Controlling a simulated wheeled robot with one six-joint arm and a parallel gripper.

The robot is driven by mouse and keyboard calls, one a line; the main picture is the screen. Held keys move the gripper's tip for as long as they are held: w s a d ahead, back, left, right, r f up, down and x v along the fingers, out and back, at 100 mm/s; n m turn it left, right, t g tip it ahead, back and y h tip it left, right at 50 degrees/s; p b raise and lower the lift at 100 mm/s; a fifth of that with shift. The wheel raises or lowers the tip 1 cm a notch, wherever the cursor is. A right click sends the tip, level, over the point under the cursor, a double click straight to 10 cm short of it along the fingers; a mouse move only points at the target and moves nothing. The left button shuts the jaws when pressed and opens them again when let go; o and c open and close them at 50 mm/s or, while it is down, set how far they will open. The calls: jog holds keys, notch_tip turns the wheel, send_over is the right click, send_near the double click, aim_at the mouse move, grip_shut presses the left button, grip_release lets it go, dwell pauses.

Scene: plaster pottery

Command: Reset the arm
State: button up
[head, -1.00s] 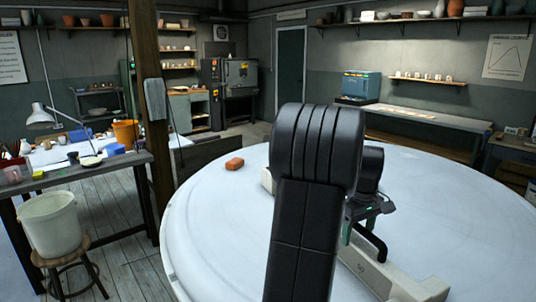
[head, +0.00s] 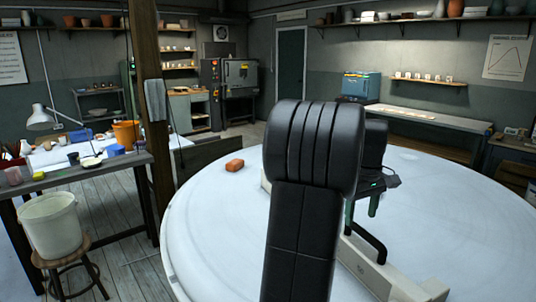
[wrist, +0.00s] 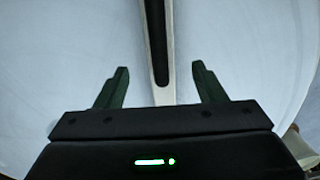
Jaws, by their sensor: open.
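My gripper (head: 373,205) is above the round white table, over a long cream piece (head: 372,272) with a black curved handle (head: 373,245). My black arm link hides much of the cream piece in the head view. In the wrist view my gripper (wrist: 160,68) has its two green fingers spread apart. A pale bar (wrist: 161,98) with a dark strip along it lies below, between the fingers, and nothing is gripped.
A wooden post (head: 152,130) stands beyond the table's left edge. A bucket (head: 51,222) on a stool is at the left. The table's right side is clear.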

aim_at(359, 226)
notch_tip(359, 226, up, 7)
notch_tip(359, 226, down, 14)
jog(key=shift+s+f, duration=0.1)
jog(key=shift+b, duration=0.5)
notch_tip(359, 226, up, 10)
jog(key=p, duration=0.8)
jog(key=shift+f, duration=0.15)
jog(key=shift+a, duration=0.1)
